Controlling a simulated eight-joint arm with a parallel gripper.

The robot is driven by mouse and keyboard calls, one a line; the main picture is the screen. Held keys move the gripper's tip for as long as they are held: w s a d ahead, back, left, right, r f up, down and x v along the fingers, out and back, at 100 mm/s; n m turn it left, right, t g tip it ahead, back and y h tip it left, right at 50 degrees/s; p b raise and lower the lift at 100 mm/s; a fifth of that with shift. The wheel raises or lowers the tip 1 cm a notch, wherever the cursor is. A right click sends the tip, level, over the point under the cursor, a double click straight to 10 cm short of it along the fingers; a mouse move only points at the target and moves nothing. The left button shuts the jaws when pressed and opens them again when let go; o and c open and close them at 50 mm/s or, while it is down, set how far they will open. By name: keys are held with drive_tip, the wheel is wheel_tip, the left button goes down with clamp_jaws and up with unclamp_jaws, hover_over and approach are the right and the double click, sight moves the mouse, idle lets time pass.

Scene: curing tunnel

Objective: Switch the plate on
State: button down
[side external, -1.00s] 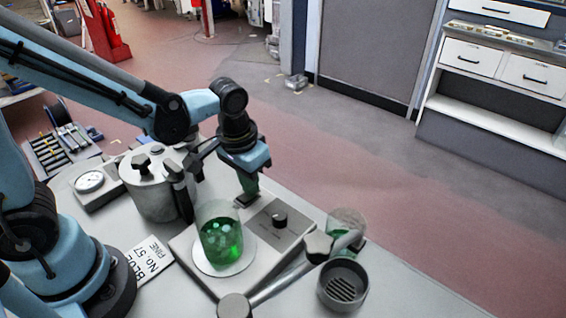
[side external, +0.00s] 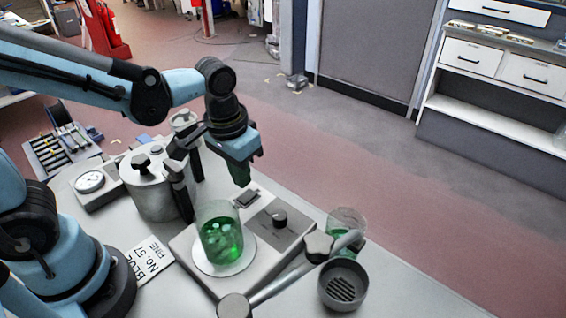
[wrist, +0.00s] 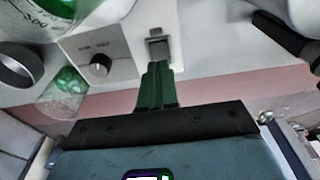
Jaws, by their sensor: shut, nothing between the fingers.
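The plate (side external: 188,247) is a light grey box on the bench, with a dark round knob (side external: 280,217) and a small dark switch (side external: 248,197) at its far corner. A beaker of green liquid (side external: 221,240) stands on its white disc. My gripper (side external: 242,180) is shut and empty, pointing down just above the switch and apart from it. In the wrist view the green fingertips (wrist: 158,70) lie just below the switch (wrist: 158,47), with the knob (wrist: 98,65) to the left. I cannot tell which way the switch is set.
A clamp rod (side external: 285,278), a glass with green contents (side external: 346,222) and a grey slotted cup (side external: 343,285) are at the right. Open floor lies beyond the bench.

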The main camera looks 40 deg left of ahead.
sight(252, 192)
wheel_tip(252, 192, up, 10)
drive_tip(key=s, duration=0.1)
drive_tip(key=shift+s+r, duration=0.15)
idle(0.5)
drive_tip(key=shift+w+r, duration=0.1)
drive_tip(key=shift+w, duration=0.65)
drive_tip(key=f, duration=0.4)
drive_tip(key=w+f, duration=0.1)
drive_tip(key=f, duration=0.9)
drive_tip(key=shift+w, duration=0.35)
